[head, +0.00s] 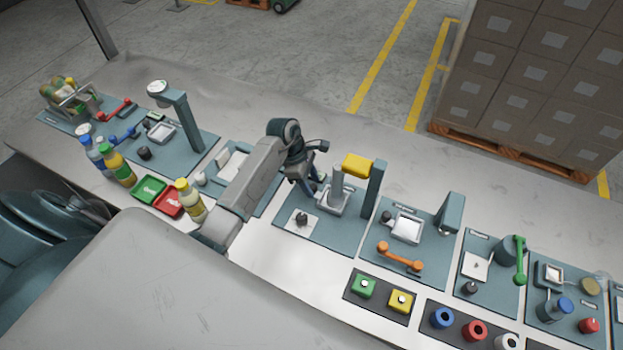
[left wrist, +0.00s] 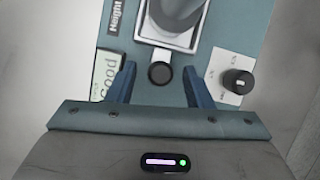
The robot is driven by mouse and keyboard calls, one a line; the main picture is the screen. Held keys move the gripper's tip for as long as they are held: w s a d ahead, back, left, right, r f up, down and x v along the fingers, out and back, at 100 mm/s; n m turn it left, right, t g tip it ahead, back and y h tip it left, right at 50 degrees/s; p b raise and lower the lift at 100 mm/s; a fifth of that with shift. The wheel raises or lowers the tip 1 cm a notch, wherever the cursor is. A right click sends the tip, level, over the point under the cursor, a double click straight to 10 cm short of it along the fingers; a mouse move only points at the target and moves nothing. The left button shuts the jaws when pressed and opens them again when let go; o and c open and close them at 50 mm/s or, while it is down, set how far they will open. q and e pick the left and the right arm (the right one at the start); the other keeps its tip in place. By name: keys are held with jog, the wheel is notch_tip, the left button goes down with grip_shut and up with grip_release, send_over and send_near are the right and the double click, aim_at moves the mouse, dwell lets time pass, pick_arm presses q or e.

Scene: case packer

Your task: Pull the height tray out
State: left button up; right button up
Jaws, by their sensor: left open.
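The height tray (head: 329,210) is a pale square tray on a blue-grey mat, under a gauge with a yellow head (head: 357,165) and a teal post (head: 377,190). A grey round part above it hides much of its inside. In the left wrist view the tray (left wrist: 146,42) is at the top, beside a "Height" label (left wrist: 116,15). Its short white stem ends in a dark round knob (left wrist: 160,74). My left gripper (head: 316,180) is at the tray's station; in the wrist view its open fingers (left wrist: 159,82) stand either side of the knob, with gaps showing. My right gripper is not in view.
A white plate with a dark dial (left wrist: 237,82) lies right of the fingers, and a "Good" display (left wrist: 107,72) lies left. Another station with an orange handle (head: 400,257) stands to the right. Bottles (head: 190,199) stand left of my arm. Green and yellow buttons (head: 381,294) are at the front.

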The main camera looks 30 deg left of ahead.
pick_arm(q)
jog(key=shift+f, duration=0.25)
grip_shut()
jog(key=shift+a+f+b, duration=0.2)
jog(key=shift+a+b, duration=0.8)
jog(key=shift+a, duration=0.3)
jog(key=shift+s+a+r+b, duration=0.15)
jog(key=shift+a+b, duration=0.25)
jog(key=shift+a, duration=0.45)
jog(key=shift+r, duration=0.15)
